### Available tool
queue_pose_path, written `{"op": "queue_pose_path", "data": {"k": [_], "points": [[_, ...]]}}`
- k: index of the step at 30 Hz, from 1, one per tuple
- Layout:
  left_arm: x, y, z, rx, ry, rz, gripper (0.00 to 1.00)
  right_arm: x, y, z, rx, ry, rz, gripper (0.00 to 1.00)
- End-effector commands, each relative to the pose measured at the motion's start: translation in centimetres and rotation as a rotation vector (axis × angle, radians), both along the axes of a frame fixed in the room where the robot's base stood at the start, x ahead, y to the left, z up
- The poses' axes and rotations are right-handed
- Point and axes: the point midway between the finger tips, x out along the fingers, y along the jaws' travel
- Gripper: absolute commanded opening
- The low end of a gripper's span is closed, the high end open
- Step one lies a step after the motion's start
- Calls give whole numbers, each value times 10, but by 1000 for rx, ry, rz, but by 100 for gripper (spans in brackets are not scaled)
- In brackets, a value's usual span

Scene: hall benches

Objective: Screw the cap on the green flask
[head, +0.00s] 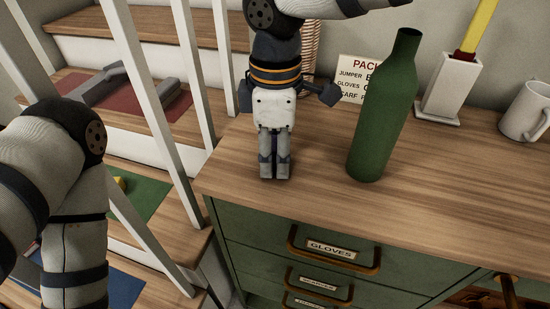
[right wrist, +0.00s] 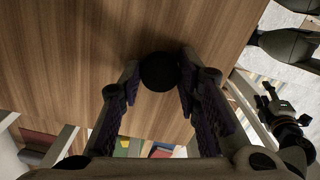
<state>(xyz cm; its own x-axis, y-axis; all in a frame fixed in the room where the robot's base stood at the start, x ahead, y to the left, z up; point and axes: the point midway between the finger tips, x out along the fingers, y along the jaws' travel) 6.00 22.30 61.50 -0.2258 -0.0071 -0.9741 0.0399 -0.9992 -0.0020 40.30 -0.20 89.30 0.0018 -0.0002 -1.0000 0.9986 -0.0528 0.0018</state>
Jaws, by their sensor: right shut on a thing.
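The green flask (head: 383,120) stands upright on the wooden top of the cabinet in the head view. Its narrow neck is bare, with no cap on it. My right gripper (head: 275,176) points down to the left of the flask, apart from it, near the cabinet's left end. In the right wrist view, its fingertips are closed on a dark round cap (right wrist: 158,72), with the wood below it. In the head view the fingers mostly hide the cap. My left arm comes in from the left in the head view with its gripper out of frame; its end seems to show small in the right wrist view (right wrist: 285,125).
Behind the flask stand a printed packing card (head: 356,80), a white holder (head: 450,88) with a yellow upright thing, and a white mug (head: 524,110). Labelled green drawers (head: 260,240) are below. White balusters (head: 195,70) and stairs lie left. Wood before the flask is clear.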

Motion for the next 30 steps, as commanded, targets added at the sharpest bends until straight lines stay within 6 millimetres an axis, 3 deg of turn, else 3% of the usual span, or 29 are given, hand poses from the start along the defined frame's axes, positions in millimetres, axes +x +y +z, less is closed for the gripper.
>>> {"op": "queue_pose_path", "data": {"k": [7, 12, 22, 30], "points": [[1, 0, 0, 0, -2, 0, 40, 1, 0, 9, 0, -2, -1, 22], [3, 0, 3, 0, -11, 0, 40, -1, -1, 37, 1, -5, 0, 22], [23, 0, 21, 0, -83, 0, 40, -48, -24, 99, -1, -12, -1, 22], [28, 0, 26, 0, -104, 0, 40, -95, -49, 117, 0, -2, 1, 22]]}}
